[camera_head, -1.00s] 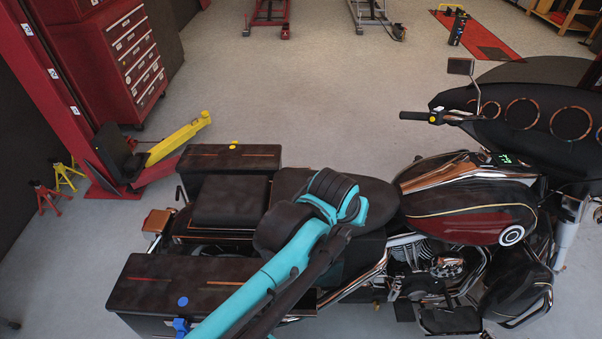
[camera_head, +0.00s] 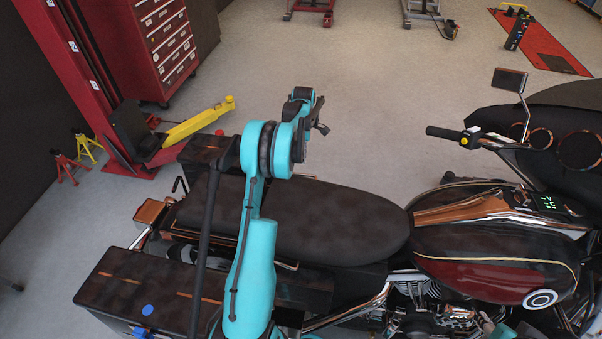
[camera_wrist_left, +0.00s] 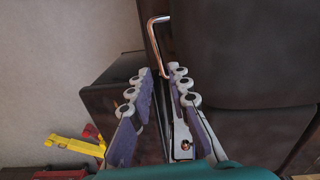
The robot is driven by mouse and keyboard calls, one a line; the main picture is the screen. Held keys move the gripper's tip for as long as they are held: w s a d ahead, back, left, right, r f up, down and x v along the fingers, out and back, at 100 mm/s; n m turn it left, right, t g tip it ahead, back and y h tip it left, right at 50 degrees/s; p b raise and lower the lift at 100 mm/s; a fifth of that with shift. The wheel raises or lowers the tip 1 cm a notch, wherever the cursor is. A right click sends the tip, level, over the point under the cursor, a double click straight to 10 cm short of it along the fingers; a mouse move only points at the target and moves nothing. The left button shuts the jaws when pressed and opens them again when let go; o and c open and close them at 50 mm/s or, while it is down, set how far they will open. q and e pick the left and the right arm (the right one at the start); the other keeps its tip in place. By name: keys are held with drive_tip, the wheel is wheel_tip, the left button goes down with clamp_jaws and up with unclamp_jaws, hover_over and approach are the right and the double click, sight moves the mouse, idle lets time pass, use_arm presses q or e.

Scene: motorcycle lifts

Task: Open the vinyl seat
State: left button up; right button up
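The long dark vinyl seat (camera_head: 330,218) lies flat along the top of the motorcycle, behind the dark red tank. Its middle shows clearly; my left arm hides part of its rear. My left gripper (camera_head: 318,115) is above the seat's far side in the head view, with nothing seen in it. In the left wrist view its two purple-padded fingers (camera_wrist_left: 163,75) are apart and empty. A bent metal rod (camera_wrist_left: 153,40) stands just beyond the fingertips, beside dark padding (camera_wrist_left: 245,50). I cannot tell whether a finger touches the rod. My right gripper is not in view.
The near saddlebag (camera_head: 120,285) and the partly hidden far saddlebag (camera_head: 200,150) flank the seat's rear. The handlebar (camera_head: 445,132) and tank (camera_head: 490,275) are at the right. A yellow-armed lift (camera_head: 200,122) stands beyond the rear.

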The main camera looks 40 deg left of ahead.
use_arm(q)
drive_tip(key=shift+a+f+n, duration=0.15)
drive_tip(key=shift+a+f, duration=0.05)
drive_tip(key=shift+f, duration=0.3)
drive_tip(key=shift+a+f+n, duration=0.15)
drive_tip(key=shift+f, duration=0.35)
wheel_tip(320, 180, down, 7)
drive_tip(key=b, duration=0.3)
drive_tip(key=shift+s+d+f, duration=0.1)
clamp_jaws()
